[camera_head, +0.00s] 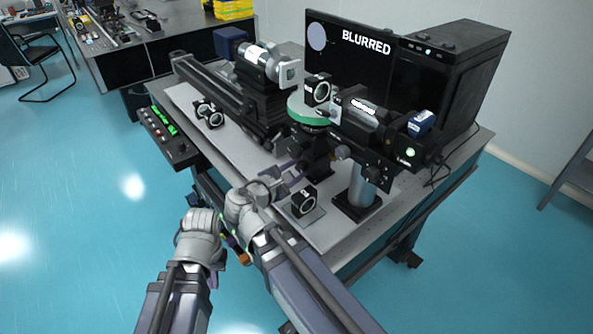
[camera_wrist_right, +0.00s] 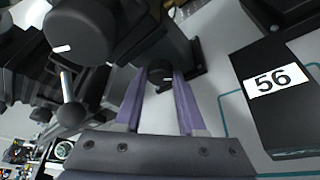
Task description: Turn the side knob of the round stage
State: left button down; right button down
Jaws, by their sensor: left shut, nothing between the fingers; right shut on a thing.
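The round stage with a green rim (camera_head: 300,110) stands on a dark post near the middle of the table in the head view. Its side knob (camera_wrist_right: 160,72), small and dark with a white mark, sits between the purple fingers of my right gripper (camera_wrist_right: 159,90) in the right wrist view. In the head view my right gripper (camera_head: 296,174) reaches in below the stage, and the knob is hard to make out there. My left gripper (camera_head: 213,280) is shut and empty, off the table's front edge, with its fingers only partly visible.
A monitor (camera_head: 345,62) behind the stage reads "BLURRED". A camera-like black unit (camera_head: 365,125) stands right of the stage. A larger dark knob (camera_wrist_right: 80,35) and a black block marked 56 (camera_wrist_right: 275,100) flank the fingers. A control box (camera_head: 168,135) is at the table's left.

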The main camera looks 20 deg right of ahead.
dwell(0.3)
jog(key=c, duration=0.5)
grip_release()
jog(key=shift+s, duration=0.1)
